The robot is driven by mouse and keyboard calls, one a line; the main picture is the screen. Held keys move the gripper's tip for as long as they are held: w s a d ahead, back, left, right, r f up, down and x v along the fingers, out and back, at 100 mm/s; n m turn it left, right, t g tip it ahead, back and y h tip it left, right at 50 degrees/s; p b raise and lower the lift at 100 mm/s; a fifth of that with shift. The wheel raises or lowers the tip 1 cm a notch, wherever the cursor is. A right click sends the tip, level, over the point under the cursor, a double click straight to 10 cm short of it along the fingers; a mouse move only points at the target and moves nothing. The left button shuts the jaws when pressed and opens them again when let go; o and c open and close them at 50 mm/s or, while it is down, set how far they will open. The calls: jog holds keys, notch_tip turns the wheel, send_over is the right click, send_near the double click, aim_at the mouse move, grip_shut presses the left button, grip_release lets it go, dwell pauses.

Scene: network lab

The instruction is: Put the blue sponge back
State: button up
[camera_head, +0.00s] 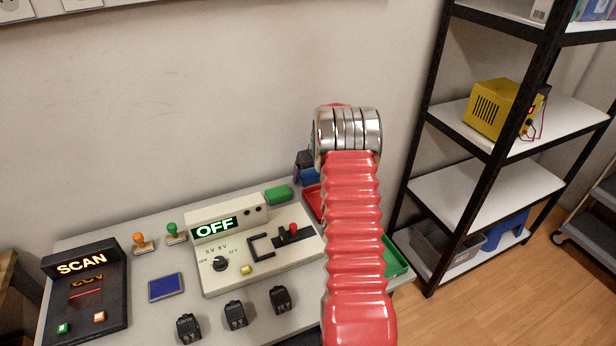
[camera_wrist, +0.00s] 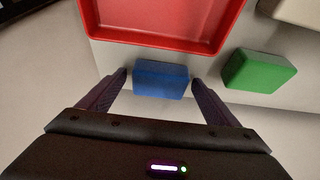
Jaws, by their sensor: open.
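The blue sponge (camera_wrist: 160,80) sits between the two spread fingers of my gripper (camera_wrist: 160,77) in the wrist view, close to the near side of a red tray (camera_wrist: 160,39). The fingers stand on either side of the sponge with small gaps showing, and the gripper is open. In the head view, a bit of the blue sponge (camera_head: 309,176) shows beside the red tray (camera_head: 312,203), below my dark gripper (camera_head: 304,160). My red arm hides much of that area. Whether the sponge touches the table is hard to tell.
A green sponge (camera_wrist: 260,71) lies right of the blue one in the wrist view. A green tray (camera_head: 395,260) is partly behind my arm. A power-supply panel (camera_head: 290,255), stamps, a blue pad (camera_head: 166,287), black adapters and a scanner (camera_head: 85,290) crowd the table. Shelves stand right.

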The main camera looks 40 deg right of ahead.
jog(key=v, duration=1.1)
jog(key=shift+s+r, duration=0.2)
jog(key=shift+r, duration=0.1)
jog(key=shift+a, duration=0.1)
jog(key=s+a+r+n, duration=0.1)
jog(key=s+a+r, duration=0.2)
jog(key=a+r, duration=0.45)
jog(key=s+a+r, duration=0.2)
jog(key=a+r, duration=0.2)
jog(key=a, duration=0.6)
jog(key=s+a+r+n, duration=0.1)
jog(key=s+a+r, duration=0.2)
jog(key=a+r, duration=0.45)
jog(key=s+a+f+n+t+y, duration=0.1)
jog(key=s+a, duration=1.8)
jog(key=s, duration=0.3)
jog(key=shift+s+f, duration=0.25)
